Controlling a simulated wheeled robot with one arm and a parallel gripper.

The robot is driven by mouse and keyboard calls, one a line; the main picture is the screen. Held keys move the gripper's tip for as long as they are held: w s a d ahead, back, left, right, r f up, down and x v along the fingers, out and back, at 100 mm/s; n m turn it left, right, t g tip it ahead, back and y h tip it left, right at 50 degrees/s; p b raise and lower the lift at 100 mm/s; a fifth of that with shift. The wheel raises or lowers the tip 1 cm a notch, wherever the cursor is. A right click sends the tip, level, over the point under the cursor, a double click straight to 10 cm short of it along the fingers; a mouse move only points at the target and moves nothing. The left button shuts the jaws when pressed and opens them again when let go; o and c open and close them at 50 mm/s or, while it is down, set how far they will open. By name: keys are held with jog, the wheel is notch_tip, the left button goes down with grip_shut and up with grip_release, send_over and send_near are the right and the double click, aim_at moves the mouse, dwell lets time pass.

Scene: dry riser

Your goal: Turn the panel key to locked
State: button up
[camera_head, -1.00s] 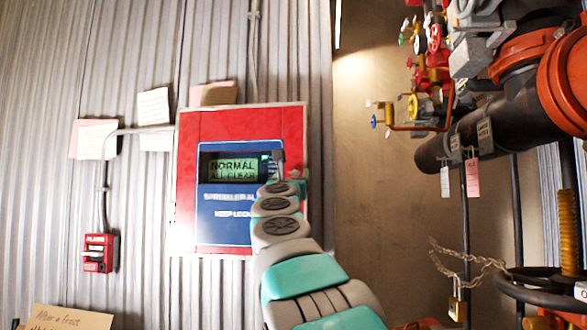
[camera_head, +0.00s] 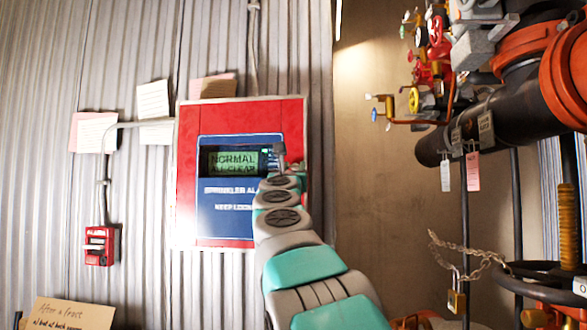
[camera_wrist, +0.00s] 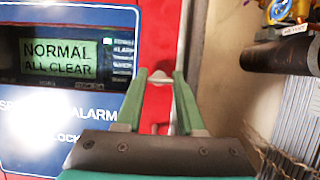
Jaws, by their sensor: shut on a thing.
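The red alarm panel (camera_head: 290,112) is on the corrugated wall, with a blue face and a lit display (camera_head: 233,161) reading "NORMAL ALL CLEAR". In the wrist view the display (camera_wrist: 58,57) shows at the left, beside a column of small indicator labels with one green light. My gripper (camera_wrist: 158,80) is at the panel's right part, its two green fingers closed about a small pale metal piece, which looks like the panel key (camera_wrist: 159,75). The key's turned position cannot be made out. In the head view my arm covers the panel's lower right and hides the key.
A red alarm pull box (camera_head: 101,245) and paper notes (camera_head: 94,132) are on the wall to the left. To the right are a large dark pipe (camera_head: 510,122), colored valves, hanging tags and a chain with a padlock (camera_head: 456,301). Bare wall lies between panel and pipes.

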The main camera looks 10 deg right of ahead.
jog(key=shift+a+n+y, duration=0.1)
jog(key=shift+n+y, duration=0.3)
jog(key=shift+n, duration=0.1)
grip_shut()
jog(key=shift+r+n+y, duration=0.1)
jog(key=shift+n+y, duration=0.5)
jog(key=shift+n, duration=0.6)
jog(key=n+y+p, duration=0.1)
jog(key=n, duration=0.1)
jog(key=n+y+p, duration=0.1)
jog(key=n, duration=0.1)
jog(key=n+p, duration=0.1)
jog(key=shift+d+r+n+y, duration=0.2)
jog(key=shift+r+n+y, duration=0.05)
jog(key=shift+n+y, duration=0.15)
jog(key=shift+f+n+y+p, duration=0.2)
jog(key=shift+n+y+p, duration=0.45)
jog(key=shift+n, duration=0.75)
jog(key=shift+d+n+g+y+p, duration=0.25)
jog(key=shift+n+p, duration=0.35)
jog(key=shift+n, duration=0.4)
jog(key=shift+a+n+g+y, duration=0.1)
jog(key=shift+n+g+y, duration=0.35)
jog(key=shift+n, duration=0.9)
jog(key=shift+a+n+g+y, duration=0.1)
jog(key=shift+n+g+y, duration=0.35)
jog(key=shift+n, duration=0.9)
jog(key=shift+n+g, duration=0.55)
jog(key=shift+n, duration=0.95)
